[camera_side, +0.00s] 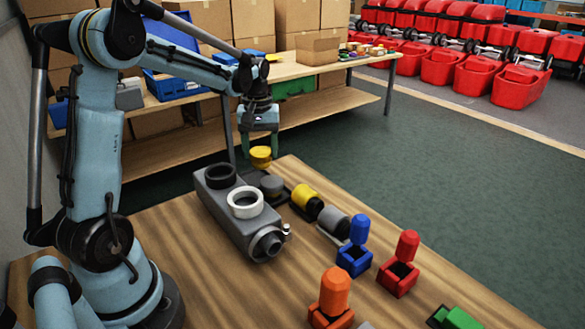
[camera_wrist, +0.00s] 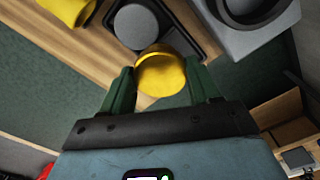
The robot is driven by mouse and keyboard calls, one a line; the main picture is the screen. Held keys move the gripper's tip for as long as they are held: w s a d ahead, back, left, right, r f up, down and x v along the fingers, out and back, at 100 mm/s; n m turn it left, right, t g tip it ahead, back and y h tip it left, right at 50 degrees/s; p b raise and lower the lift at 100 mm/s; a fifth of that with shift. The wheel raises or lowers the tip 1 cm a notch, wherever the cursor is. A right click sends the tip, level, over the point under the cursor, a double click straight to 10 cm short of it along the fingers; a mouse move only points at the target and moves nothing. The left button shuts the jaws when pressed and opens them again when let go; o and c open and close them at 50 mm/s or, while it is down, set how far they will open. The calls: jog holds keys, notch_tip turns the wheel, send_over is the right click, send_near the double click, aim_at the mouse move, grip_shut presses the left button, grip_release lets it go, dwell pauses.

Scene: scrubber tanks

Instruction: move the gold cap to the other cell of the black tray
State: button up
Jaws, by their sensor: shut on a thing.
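The gold cap (camera_side: 261,157) is held between the green fingers of my gripper (camera_side: 261,146), at the far edge of the table in the side view. In the wrist view the gold cap (camera_wrist: 161,74) sits between the two fingertips (camera_wrist: 161,84). The black tray (camera_wrist: 187,36) lies just beyond the cap there; it also shows beside the grey tank in the side view (camera_side: 286,193). A grey cap (camera_side: 271,185) stands in one tray cell. The gold cap hides part of the tray in the wrist view.
The grey tank (camera_side: 232,222), with a black ring (camera_side: 220,176) and a white ring (camera_side: 244,203) on top, stands left of the tray. A yellow-and-black part (camera_side: 308,203) and a grey cylinder (camera_side: 334,222) lie to the right. Blue, red and orange fittings stand nearer.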

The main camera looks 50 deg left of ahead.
jog(key=a+f, duration=0.1)
jog(key=a, duration=0.1)
jog(key=a+f, duration=0.1)
jog(key=shift+a+f, duration=0.2)
jog(key=shift+a, duration=0.15)
jog(key=shift+f, duration=1.9)
jog(key=shift+f, duration=0.2)
jog(key=o, duration=1.2)
jog(key=shift+r, duration=0.15)
